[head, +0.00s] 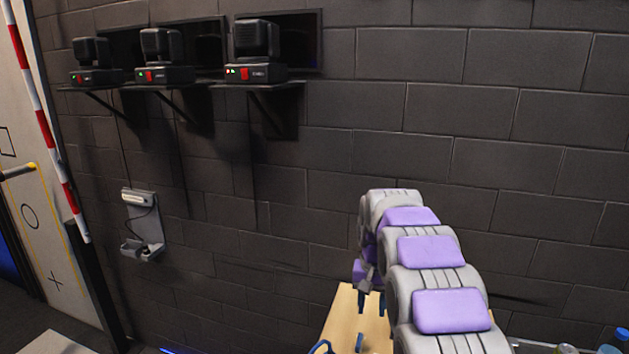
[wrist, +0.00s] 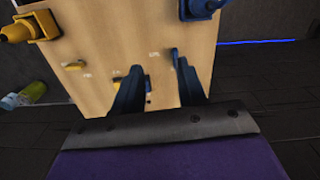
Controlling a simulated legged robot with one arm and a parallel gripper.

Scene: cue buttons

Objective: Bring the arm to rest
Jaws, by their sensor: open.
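My arm, grey with purple pads, reaches forward from the lower right in the head view. My gripper (wrist: 158,85) shows in the wrist view as two dark blue fingers standing apart with nothing held between them. In the head view the gripper (head: 372,302) is small and partly hidden by the arm. It is over a light wooden board (wrist: 110,35), which also shows in the head view (head: 340,322). The wrist view shows a yellow fitting (wrist: 28,27) and a blue fitting (wrist: 200,8) on the board, with small blue and yellow parts near the fingers.
A dark block wall (head: 430,130) stands behind. Stage lights (head: 255,50) sit on shelves at upper left, above a small wall holder (head: 142,225). A red and white pole (head: 45,125) is at far left. Bottles (head: 612,345) are at lower right.

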